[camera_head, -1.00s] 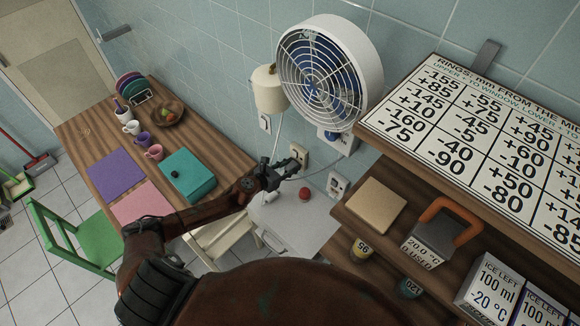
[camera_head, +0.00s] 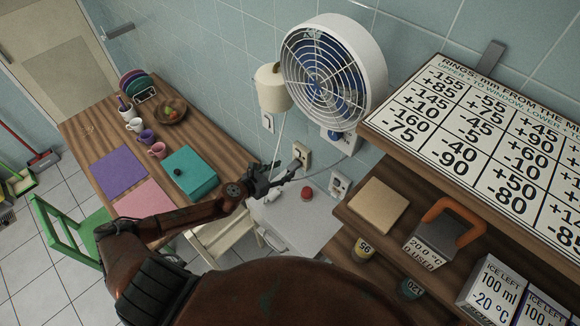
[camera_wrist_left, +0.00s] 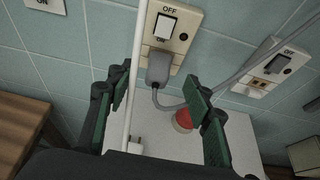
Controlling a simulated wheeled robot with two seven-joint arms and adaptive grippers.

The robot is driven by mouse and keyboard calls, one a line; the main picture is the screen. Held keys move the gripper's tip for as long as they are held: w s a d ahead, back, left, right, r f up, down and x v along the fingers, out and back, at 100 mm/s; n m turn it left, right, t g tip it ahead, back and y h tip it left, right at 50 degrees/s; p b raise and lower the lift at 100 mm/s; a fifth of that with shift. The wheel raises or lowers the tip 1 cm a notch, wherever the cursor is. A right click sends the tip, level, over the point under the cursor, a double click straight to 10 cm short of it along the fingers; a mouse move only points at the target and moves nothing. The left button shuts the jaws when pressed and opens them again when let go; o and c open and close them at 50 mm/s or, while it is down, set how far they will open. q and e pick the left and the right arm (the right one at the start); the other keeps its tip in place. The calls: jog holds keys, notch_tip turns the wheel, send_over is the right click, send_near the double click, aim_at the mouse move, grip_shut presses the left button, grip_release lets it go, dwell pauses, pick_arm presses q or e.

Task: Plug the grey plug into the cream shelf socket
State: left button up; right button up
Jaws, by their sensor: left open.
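The cream socket (camera_head: 301,154) is on the tiled wall below the fan. It also shows in the left wrist view (camera_wrist_left: 182,42), with its rocker switch marked OFF. The grey plug (camera_wrist_left: 160,68) sits against the lower part of this socket, apparently seated, and its grey cord curves down and right. My left gripper (camera_head: 284,176) is open in front of the socket. In the left wrist view its green-padded fingers (camera_wrist_left: 158,90) stand apart to either side below the plug, not touching it. My right gripper is not in view.
A second socket (camera_wrist_left: 270,70) is on the wall to the right. A white cord (camera_wrist_left: 136,60) hangs close by the left finger, and a white plug (camera_wrist_left: 135,145) shows lower down. A red round object (camera_head: 307,193) is on the white surface below. The wooden shelf (camera_head: 345,213) stands right.

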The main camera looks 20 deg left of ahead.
pick_arm(q)
jog(key=shift+v, duration=2.4)
